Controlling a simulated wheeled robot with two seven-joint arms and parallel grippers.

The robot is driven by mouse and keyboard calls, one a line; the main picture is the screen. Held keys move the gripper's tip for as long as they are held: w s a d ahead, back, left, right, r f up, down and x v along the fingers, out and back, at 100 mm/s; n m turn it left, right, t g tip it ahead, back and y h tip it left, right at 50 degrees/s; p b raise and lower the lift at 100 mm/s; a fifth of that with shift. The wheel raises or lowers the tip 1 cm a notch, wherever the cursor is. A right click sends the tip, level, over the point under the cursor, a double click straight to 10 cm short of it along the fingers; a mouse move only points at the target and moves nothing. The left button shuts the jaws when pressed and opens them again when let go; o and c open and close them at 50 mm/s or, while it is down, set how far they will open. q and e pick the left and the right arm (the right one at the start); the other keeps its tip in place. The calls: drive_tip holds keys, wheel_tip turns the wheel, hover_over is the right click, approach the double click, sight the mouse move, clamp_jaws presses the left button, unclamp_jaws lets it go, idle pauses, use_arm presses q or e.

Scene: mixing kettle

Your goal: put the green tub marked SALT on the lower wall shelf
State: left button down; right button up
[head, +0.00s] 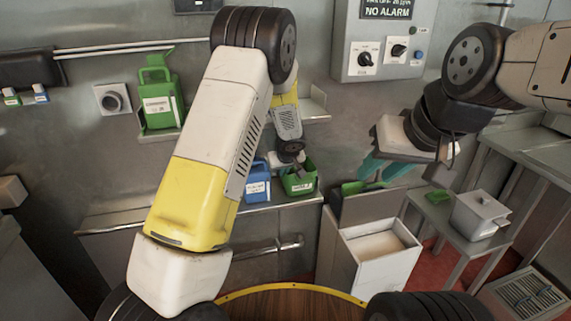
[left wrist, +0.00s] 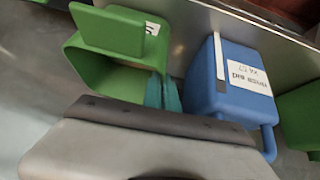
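A green open-topped tub (head: 298,184) with a white label is at the right end of the lower wall shelf (head: 290,201); the label is too small to read. It also shows in the left wrist view (left wrist: 75,66). My left gripper (left wrist: 162,94) has its teal fingertips close together on either side of the tub's rim wall and looks shut on it. In the head view my left wrist comes down over the tub and hides the fingers. My right gripper (head: 381,168) is open and empty, with its teal fingers apart, to the right of the shelf.
A blue jug (head: 257,183) stands close beside the tub, also seen in the left wrist view (left wrist: 232,85). A green jug (head: 160,98) is on a small upper shelf at left. A white bin (head: 378,262) and a side table with a lidded pot (head: 478,217) are at right.

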use_arm(q)
drive_tip(key=c, duration=1.7)
unclamp_jaws()
drive_tip(key=shift+f, duration=0.1)
